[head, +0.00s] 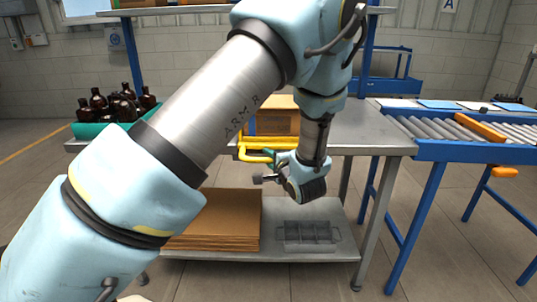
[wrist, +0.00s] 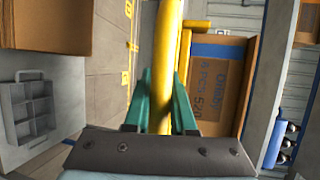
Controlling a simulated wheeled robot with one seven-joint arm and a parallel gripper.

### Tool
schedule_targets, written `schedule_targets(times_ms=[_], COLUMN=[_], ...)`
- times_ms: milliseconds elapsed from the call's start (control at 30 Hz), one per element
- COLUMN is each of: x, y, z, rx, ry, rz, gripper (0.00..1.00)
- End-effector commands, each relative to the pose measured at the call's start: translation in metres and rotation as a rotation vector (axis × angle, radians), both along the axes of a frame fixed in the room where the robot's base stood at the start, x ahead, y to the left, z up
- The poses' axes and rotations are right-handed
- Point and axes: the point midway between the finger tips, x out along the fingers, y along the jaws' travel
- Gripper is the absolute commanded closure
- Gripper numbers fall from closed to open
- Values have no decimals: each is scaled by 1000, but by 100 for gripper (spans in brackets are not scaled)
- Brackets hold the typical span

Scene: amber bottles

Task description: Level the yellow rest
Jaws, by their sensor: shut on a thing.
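The yellow rest (head: 247,155) is a tubular yellow frame at the front edge of the steel table (head: 372,138), partly hidden behind my arm in the head view. In the wrist view its near bar (wrist: 170,35) runs between my two green fingers, with another yellow tube beside it on the right. My gripper (wrist: 163,85) is shut on this bar. In the head view my gripper (head: 268,157) is small and partly covered by my wrist. I cannot tell from these views whether the rest is level.
A cardboard box (head: 275,122) stands on the table behind the rest. Flat cardboard (head: 225,215) and a grey divided tray (head: 308,234) lie on the lower shelf. A teal crate (head: 88,130) of amber bottles is at left, a roller conveyor (head: 450,129) at right.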

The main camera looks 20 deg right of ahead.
Motion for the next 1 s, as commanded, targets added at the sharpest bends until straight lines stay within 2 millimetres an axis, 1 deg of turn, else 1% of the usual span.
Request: schedule_targets(times_ms=[133, 167, 400, 667, 767, 867, 1000], x=[0, 0, 0, -1, -7, -21, -48], y=[-1, -1, 0, 0, -1, -1, 0], z=[2, 2, 2, 1, 2, 4, 10], rx=[-2, -3, -2, -1, -2, -3, -2], ry=[-5, -5, -4, -3, -3, -2, -2], rz=[-1, -1, 0, 0, -2, -3, -5], gripper=[100, 74, 47, 47, 47, 47, 47])
